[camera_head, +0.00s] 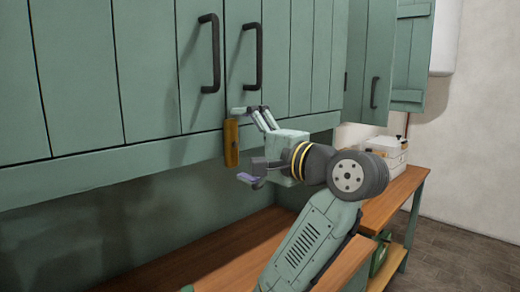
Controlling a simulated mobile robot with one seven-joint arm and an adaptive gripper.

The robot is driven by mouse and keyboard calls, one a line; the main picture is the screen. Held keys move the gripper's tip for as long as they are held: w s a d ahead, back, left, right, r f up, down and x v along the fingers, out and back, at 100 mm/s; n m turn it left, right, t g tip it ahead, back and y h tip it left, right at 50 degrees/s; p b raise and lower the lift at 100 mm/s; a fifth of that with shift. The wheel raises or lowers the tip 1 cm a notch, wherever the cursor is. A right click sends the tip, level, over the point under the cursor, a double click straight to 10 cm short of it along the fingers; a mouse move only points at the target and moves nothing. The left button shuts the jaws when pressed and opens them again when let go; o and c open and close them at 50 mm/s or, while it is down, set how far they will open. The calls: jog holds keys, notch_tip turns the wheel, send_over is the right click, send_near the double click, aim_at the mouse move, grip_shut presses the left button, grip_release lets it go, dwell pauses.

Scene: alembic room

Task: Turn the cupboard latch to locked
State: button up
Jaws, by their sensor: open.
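The cupboard latch is a small yellow-brown bar (231,143) at the lower edge of the green cupboard doors (150,70). It stands roughly upright, below the gap between two dark handles. My gripper (242,145) is open, with one finger above and one below, and its opening faces the latch. The fingertips are close to the latch's right side; I cannot tell whether they touch it. Nothing shows between the fingers.
Two dark door handles (209,53) and (252,56) sit above the latch. A wooden bench (225,250) runs below the cupboard. A white box (385,152) stands on the bench at right. Another cupboard door (372,60) stands open at right.

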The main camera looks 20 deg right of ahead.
jog(key=v, duration=1.1)
jog(key=shift+s+d, duration=0.1)
jog(key=shift+s, duration=0.1)
